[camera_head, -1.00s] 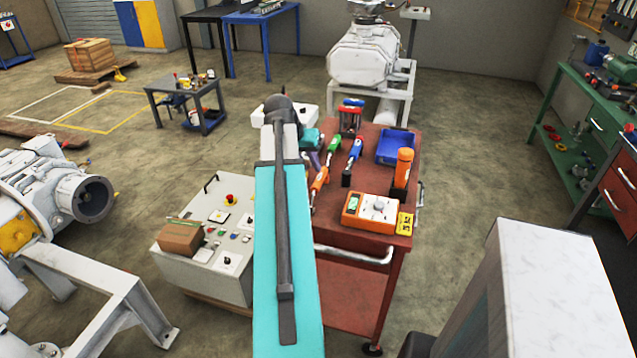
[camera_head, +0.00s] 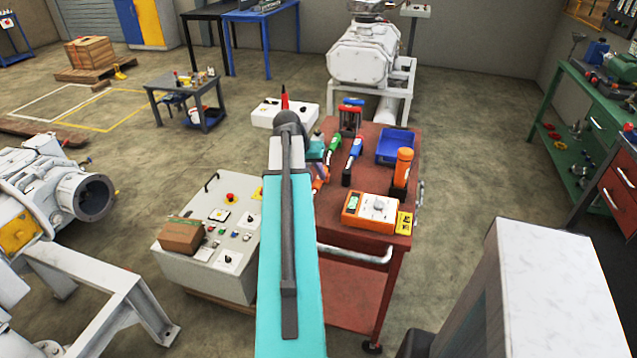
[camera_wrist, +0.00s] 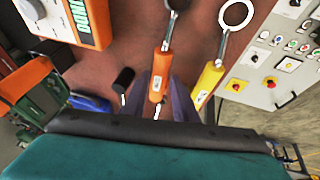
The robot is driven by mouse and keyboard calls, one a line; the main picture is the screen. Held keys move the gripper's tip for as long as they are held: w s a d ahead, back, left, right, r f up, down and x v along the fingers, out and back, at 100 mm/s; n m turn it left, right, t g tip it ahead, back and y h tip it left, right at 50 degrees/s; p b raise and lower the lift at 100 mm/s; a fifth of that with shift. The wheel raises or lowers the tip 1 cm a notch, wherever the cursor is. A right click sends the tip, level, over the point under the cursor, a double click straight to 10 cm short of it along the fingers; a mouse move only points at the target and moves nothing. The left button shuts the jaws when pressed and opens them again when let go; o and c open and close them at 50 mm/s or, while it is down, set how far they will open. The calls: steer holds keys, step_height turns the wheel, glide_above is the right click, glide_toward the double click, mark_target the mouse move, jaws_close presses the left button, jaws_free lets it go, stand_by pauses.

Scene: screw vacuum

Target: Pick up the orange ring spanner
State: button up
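The orange ring spanner (camera_wrist: 161,72) lies on the red cart top in the wrist view, its ring towards the top edge. In the head view, part of an orange handle (camera_head: 319,184) shows beside my arm, which hides the rest. My gripper (camera_wrist: 162,95) has purplish fingers, one on each side of the orange handle's lower part. Contact with the handle is not clear.
A yellow ring spanner (camera_wrist: 211,78) lies close on the right in the wrist view. The red cart (camera_head: 352,248) also carries an orange meter (camera_head: 371,210), an orange bottle-shaped thing (camera_head: 402,168) and a blue bin (camera_head: 395,145). A grey control box (camera_head: 215,262) stands left of the cart.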

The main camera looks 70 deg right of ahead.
mark_target(318, 178)
steer(key=shift+f, duration=0.1)
steer(key=shift+p+x, duration=0.9)
steer(key=shift+x, duration=1.6)
steer(key=shift+d, duration=0.1)
jaws_close()
